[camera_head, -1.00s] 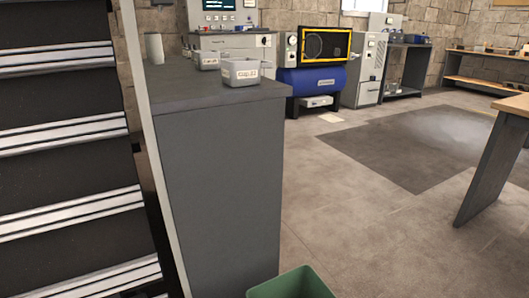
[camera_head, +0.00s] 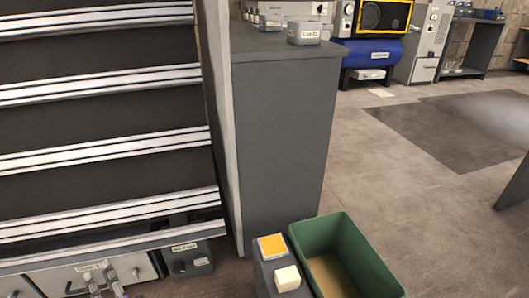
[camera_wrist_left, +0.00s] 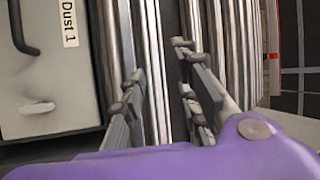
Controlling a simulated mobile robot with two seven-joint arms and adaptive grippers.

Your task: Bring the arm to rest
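My left gripper (camera_head: 101,275) shows at the bottom left of the head view, in front of a pale drawer unit (camera_head: 65,282) below the slatted rack. In the left wrist view the two dark fingers of my left gripper (camera_wrist_left: 160,66) stand apart with nothing between them. The drawer unit, labelled "Dust 1", shows left of the fingers in that view (camera_wrist_left: 55,95), with a dark handle. Pale metal rails (camera_wrist_left: 156,30) run behind the fingers. My right gripper is in neither view.
A black rack with pale rails (camera_head: 100,90) fills the left. A grey cabinet (camera_head: 275,150) with small bins on top stands beside it. A green bin (camera_head: 365,250) and a grey box with an orange top (camera_head: 272,246) stand in front. Floor on the right is open.

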